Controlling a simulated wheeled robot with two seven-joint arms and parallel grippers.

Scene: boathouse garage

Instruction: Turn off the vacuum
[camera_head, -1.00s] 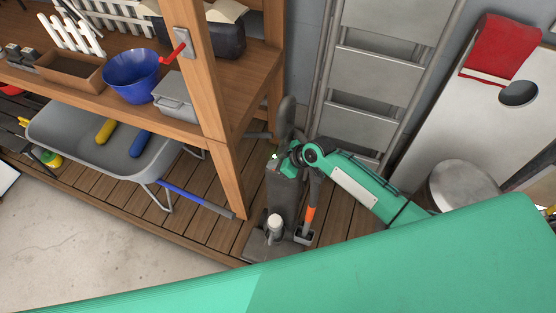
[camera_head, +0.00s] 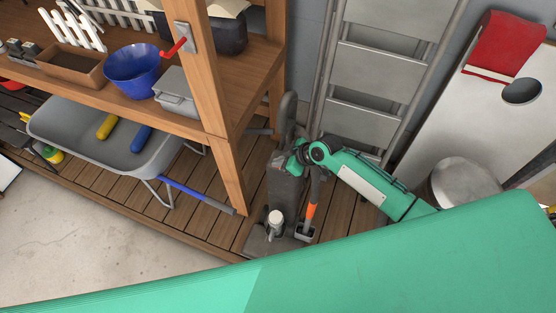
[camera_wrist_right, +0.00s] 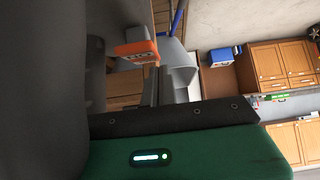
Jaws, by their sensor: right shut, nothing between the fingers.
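The vacuum (camera_head: 284,198) is a dark grey upright cleaner with a tall handle, standing on the wooden deck beside the shelf post. My right gripper (camera_head: 283,157) is at the upper part of its body, below the handle, and looks to be touching or very near it. The gripper is shut and holds nothing; its fingertips are small and partly hidden in the head view. No lit spot shows on the vacuum there now. In the right wrist view a dark surface fills the left side, too close to identify. My left gripper is not in view.
A wooden shelf (camera_head: 225,150) stands left of the vacuum, with a blue bowl (camera_head: 131,68) on it and a grey wheelbarrow (camera_head: 95,140) under it. A metal ladder (camera_head: 375,70) leans behind. An orange-ended tool (camera_head: 311,211) stands right beside the vacuum.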

